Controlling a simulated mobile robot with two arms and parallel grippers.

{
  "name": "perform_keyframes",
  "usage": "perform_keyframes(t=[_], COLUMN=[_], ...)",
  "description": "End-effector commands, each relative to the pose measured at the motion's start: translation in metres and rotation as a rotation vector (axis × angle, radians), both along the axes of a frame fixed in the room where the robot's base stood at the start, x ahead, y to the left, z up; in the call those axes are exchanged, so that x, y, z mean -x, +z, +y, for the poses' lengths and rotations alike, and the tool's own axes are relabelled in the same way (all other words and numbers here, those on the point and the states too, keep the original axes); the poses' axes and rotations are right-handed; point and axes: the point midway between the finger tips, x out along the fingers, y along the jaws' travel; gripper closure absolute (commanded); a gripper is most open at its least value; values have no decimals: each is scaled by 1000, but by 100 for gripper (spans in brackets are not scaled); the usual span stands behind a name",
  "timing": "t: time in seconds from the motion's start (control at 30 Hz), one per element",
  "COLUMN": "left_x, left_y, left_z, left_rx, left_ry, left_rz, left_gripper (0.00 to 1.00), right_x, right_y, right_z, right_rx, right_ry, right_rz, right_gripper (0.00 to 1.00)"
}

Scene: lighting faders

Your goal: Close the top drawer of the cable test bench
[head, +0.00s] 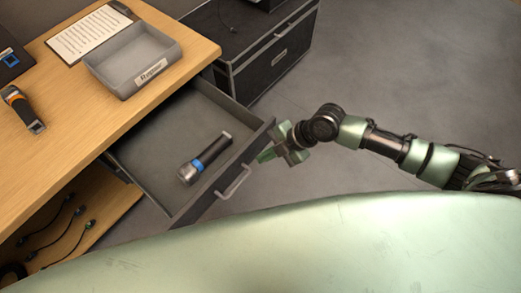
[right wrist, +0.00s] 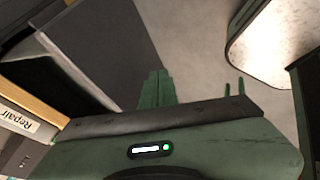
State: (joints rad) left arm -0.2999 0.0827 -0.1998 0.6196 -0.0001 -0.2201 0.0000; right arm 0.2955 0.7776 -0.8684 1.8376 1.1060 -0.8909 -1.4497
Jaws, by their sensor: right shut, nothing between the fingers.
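The top drawer (head: 222,183) of the wooden bench stands pulled out, with a dark front panel and a silver bar handle (head: 233,181). A torch with a blue band (head: 204,158) lies inside it. My right gripper (head: 266,155) is shut and empty, close to the drawer front near its far right corner, beyond the handle. I cannot tell whether it touches. In the right wrist view the shut green fingers (right wrist: 157,88) are beside the drawer's dark panel (right wrist: 105,40). My left gripper is not in view.
On the bench top (head: 60,121) are a grey tray labelled "Repair" (head: 128,50), a paper sheet (head: 88,34) and an orange-black tool (head: 20,106). A black case (head: 272,62) stands behind the drawer. Cables lie on a lower shelf (head: 95,222). Floor at right is clear.

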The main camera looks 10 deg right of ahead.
Motion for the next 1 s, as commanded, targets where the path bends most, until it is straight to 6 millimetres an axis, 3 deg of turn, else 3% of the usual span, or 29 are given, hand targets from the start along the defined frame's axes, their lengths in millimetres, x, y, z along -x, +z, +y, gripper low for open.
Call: perform_keyframes(t=[0.2, 0.67, 1.0], left_x=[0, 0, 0], left_y=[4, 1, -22], left_z=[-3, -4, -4], left_rx=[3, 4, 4], left_ry=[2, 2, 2], left_rz=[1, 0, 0], left_gripper=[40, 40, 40], right_x=[-12, -15, -55], right_y=[0, -1, -3], right_z=[9, 11, 40], right_rx=[0, 0, -3], right_ry=[0, 0, 1], right_rz=[1, 1, -3], right_gripper=[100, 100, 100])
